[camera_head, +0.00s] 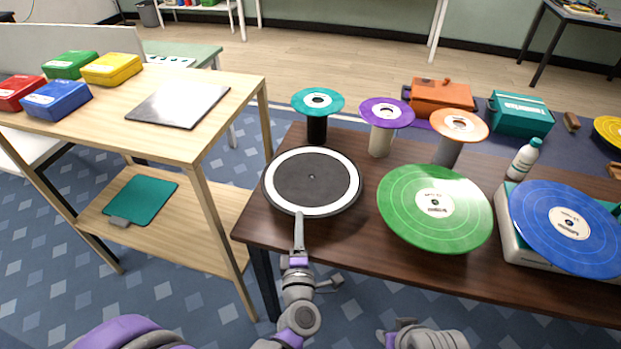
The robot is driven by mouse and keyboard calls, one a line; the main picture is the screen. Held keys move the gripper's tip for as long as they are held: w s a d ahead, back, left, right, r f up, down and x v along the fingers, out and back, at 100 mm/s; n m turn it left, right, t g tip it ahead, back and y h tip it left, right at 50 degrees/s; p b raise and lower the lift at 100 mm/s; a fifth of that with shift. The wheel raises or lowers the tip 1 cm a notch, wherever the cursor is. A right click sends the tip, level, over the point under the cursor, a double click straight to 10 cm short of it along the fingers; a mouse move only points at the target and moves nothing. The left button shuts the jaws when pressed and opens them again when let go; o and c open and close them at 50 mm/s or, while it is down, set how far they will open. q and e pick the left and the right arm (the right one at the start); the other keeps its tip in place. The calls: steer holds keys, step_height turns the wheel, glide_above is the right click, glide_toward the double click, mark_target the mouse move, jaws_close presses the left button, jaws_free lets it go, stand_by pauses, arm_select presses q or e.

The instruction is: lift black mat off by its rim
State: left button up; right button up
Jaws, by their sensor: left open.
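The black mat (325,186) is a flat disc with a broad white ring, lying at the left end of the dark wooden table (262,218). A small spindle shows at its centre. What lies under it is mostly hidden. My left gripper (299,217) is open at the mat's near rim, its fingers pointing away from me. Only one finger shows clearly, and I cannot tell whether it touches the rim. My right gripper (397,332) shows only partly at the bottom edge, away from the mat, and its jaws cannot be made out.
A green record (405,215) lies close right of the mat. A blue record (540,205) rests on a pale player farther right. Teal (300,98), purple (372,108) and orange (440,118) discs stand on posts behind. A light wooden shelf table (215,125) stands left.

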mark_target(298, 207)
arm_select(q)
steer(key=w, duration=0.6)
steer(key=shift+a+r, duration=0.15)
steer(key=shift+a, duration=0.05)
jaws_close()
stand_by(1.2)
